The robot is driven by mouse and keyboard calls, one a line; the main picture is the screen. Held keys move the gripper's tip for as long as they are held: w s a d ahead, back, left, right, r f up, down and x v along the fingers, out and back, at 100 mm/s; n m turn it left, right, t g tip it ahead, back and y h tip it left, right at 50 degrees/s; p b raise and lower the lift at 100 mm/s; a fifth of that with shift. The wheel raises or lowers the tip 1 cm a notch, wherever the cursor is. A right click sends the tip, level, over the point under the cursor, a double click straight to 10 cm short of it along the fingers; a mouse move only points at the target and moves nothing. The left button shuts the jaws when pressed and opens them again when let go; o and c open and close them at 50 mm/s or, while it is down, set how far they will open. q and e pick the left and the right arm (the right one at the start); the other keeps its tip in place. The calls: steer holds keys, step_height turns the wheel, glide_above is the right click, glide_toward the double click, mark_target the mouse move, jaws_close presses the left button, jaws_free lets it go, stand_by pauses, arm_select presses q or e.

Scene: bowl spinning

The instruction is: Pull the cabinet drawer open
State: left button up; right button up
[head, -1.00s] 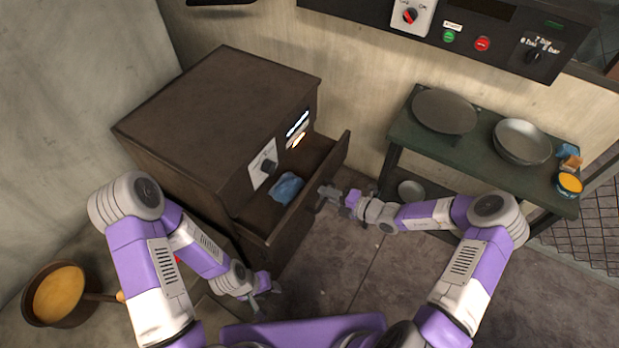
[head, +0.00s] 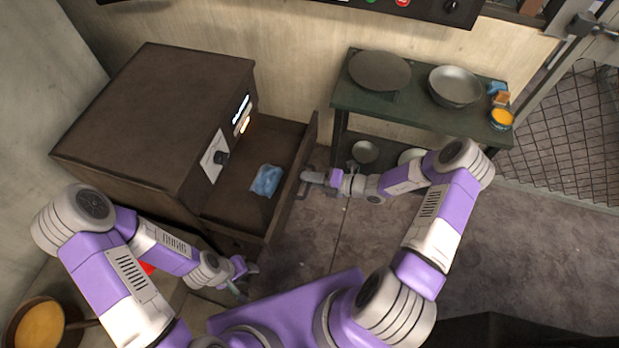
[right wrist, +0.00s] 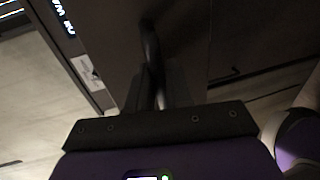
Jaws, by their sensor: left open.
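The brown cabinet (head: 150,110) stands at the left in the head view. Its drawer (head: 290,190) is pulled well out, and a crumpled blue cloth (head: 267,180) lies inside. My right gripper (head: 307,180) is at the outer side of the drawer front, shut on the drawer handle. The right wrist view shows the dark curved handle (right wrist: 151,50) running down between the fingers, whose tips are hard to make out in the dark. My left gripper (head: 246,279) is open and empty, low beside the cabinet's near front corner, apart from the drawer.
A green table (head: 415,118) with pans and an orange-filled bowl (head: 501,119) stands at the back right. A pot with orange contents (head: 40,326) is at the lower left. The floor right of the drawer is clear. A mesh gate (head: 570,140) is at far right.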

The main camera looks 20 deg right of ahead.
steer(key=shift+o, duration=1.3)
steer(key=v, duration=0.7)
steer(key=shift+d+p, duration=0.2)
steer(key=shift+p, duration=0.25)
steer(key=shift+s, duration=0.15)
